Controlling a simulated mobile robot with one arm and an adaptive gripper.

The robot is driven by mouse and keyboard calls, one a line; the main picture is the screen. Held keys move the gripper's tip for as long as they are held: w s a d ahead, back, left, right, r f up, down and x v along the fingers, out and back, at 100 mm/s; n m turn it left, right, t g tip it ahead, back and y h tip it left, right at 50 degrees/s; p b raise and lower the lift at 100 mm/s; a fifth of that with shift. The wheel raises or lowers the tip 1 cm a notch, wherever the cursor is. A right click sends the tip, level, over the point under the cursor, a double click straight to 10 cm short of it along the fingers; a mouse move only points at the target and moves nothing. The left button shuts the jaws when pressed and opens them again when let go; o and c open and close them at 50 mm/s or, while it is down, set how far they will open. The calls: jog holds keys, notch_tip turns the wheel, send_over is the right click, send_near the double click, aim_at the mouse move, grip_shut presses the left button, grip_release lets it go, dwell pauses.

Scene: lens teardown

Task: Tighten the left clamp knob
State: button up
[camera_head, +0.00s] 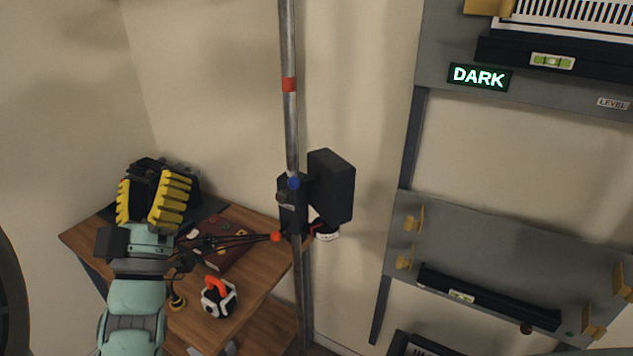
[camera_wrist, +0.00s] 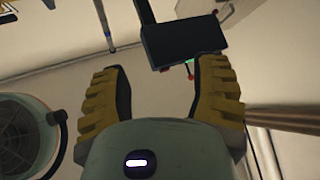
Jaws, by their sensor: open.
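My gripper (camera_head: 148,192) is at the left in the head view, above the wooden table, its yellow ridged fingers spread. In the wrist view my gripper (camera_wrist: 160,75) is open with nothing between its fingers. A black clamp block (camera_head: 291,218) sits on the vertical metal pole (camera_head: 290,130), well right of my gripper. It has a blue ball (camera_head: 293,183) and a red-orange ball (camera_head: 276,237) near it. Brass knobs (camera_head: 414,222) sit on the left edge of the lower grey panel (camera_head: 520,235). I cannot tell which knob is the left clamp knob. My gripper touches none of these.
A black box (camera_head: 331,188) is attached beside the pole; a black box (camera_wrist: 183,42) also shows ahead in the wrist view. The wooden table (camera_head: 262,275) carries an orange-handled object (camera_head: 218,298) and a dark red board (camera_head: 225,240). A lit DARK sign (camera_head: 479,77) is at upper right.

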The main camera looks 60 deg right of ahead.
aim_at(282, 201)
jog(key=s+d+f+n+g+b, duration=0.1)
jog(key=s+d+f+g+b, duration=0.15)
jog(key=f+b, duration=0.35)
jog(key=s+d+f+g+y+b, duration=0.1)
jog(key=s+d+f+g+b, duration=0.2)
jog(key=f, duration=0.5)
jog(key=s+d+f+n+g+b, duration=0.1)
jog(key=s+d+f+g+b, duration=0.1)
jog(key=d+f+b, duration=0.4)
jog(key=p+x, duration=0.1)
jog(key=x, duration=0.3)
jog(key=p+x, duration=0.2)
jog(key=x, duration=0.2)
jog(key=w+p+x, duration=0.1)
jog(key=x, duration=0.3)
jog(key=shift+w+a+f, duration=0.1)
jog(key=shift+f, duration=0.3)
jog(key=shift+p+x, duration=0.3)
jog(key=shift+x, duration=0.75)
jog(key=shift+f, duration=0.1)
jog(key=shift+a, duration=0.1)
grip_shut()
